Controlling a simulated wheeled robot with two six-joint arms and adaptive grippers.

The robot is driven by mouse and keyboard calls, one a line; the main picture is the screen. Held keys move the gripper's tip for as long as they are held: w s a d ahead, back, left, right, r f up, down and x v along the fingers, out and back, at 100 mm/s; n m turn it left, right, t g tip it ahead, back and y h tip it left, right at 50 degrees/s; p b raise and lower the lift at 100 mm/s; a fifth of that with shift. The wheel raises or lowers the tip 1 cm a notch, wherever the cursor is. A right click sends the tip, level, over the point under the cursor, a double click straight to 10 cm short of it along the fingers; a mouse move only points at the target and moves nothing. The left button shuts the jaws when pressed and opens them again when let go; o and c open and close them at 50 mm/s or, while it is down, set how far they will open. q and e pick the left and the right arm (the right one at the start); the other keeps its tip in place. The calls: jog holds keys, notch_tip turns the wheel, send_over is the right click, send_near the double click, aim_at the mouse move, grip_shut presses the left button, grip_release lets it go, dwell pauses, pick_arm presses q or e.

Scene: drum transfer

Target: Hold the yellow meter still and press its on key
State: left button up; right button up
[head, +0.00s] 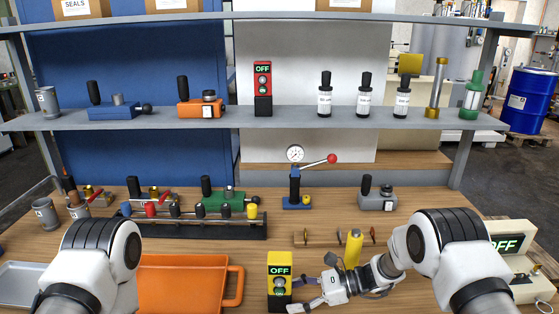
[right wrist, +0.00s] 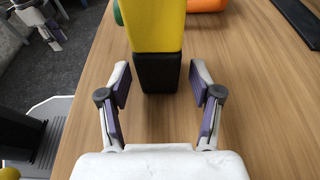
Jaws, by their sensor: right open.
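The yellow meter (head: 280,261) stands upright on the bench with a black lower part. Its display reads OFF in green, with round keys below. My right gripper (head: 297,294) is at the meter's right side in the head view. In the right wrist view, the open right gripper (right wrist: 161,82) has its purple pads on either side of the meter's black base (right wrist: 158,73), with a gap at each side. The meter's yellow body (right wrist: 155,25) rises above. My left gripper (right wrist: 50,30) shows small at the top left of the right wrist view; its jaw state is unclear.
An orange tray (head: 232,262) stands just left of the meter. Another device reading OFF (head: 504,262) is at far right. A red OFF box (head: 262,79) stands on the shelf.

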aim_at(284, 298)
jog(key=shift+x, duration=0.8)
jog(key=shift+s+a+f+b, duration=0.1)
jog(key=shift+a+b, duration=0.2)
jog(key=shift+a, duration=0.4)
pick_arm(q)
jog(key=shift+s+f, duration=0.1)
jog(key=shift+f, duration=0.45)
pick_arm(e)
jog(key=c, duration=1)
pick_arm(q)
grip_shut()
